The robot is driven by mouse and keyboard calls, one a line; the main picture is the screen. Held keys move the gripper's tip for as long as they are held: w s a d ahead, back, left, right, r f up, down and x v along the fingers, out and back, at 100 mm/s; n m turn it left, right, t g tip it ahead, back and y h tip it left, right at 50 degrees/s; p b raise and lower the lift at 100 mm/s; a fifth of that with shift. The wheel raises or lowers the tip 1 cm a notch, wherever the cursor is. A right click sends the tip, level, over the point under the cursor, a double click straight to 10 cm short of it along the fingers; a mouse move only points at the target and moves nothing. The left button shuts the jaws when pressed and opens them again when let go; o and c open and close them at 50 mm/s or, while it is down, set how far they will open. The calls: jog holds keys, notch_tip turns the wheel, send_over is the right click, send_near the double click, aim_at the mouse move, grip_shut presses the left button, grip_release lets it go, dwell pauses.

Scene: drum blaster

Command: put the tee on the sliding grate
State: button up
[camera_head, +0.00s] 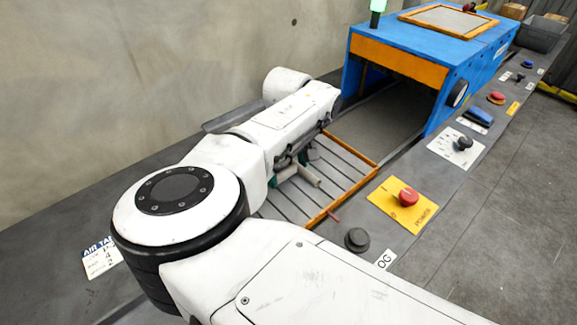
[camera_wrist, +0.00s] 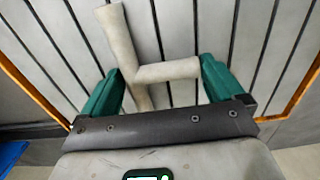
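The tee (camera_wrist: 125,50) is a beige, T-shaped pipe piece with a long bar and a short side branch. It sits between the two green fingers of my gripper (camera_wrist: 162,68) in the wrist view. The left finger is against the bar and the right finger meets the branch's end, so my gripper looks shut on the tee. In the head view the tee (camera_head: 307,175) shows partly behind my arm, over the sliding grate (camera_head: 345,165). The grate has grey slats and an orange frame. I cannot tell whether the tee touches the slats.
The blue blaster cabinet (camera_head: 435,45) stands open beyond the grate. Along the right side are a red button on a yellow plate (camera_head: 385,212), a black knob (camera_head: 357,239) and a lever panel (camera_head: 443,142). A concrete wall (camera_head: 130,90) runs along the left.

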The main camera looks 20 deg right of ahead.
aim_at(287, 170)
jog(key=shift+o, duration=0.3)
notch_tip(287, 170, up, 12)
jog(key=shift+r, duration=0.15)
dwell(0.4)
jog(key=shift+c, duration=0.3)
dwell(1.0)
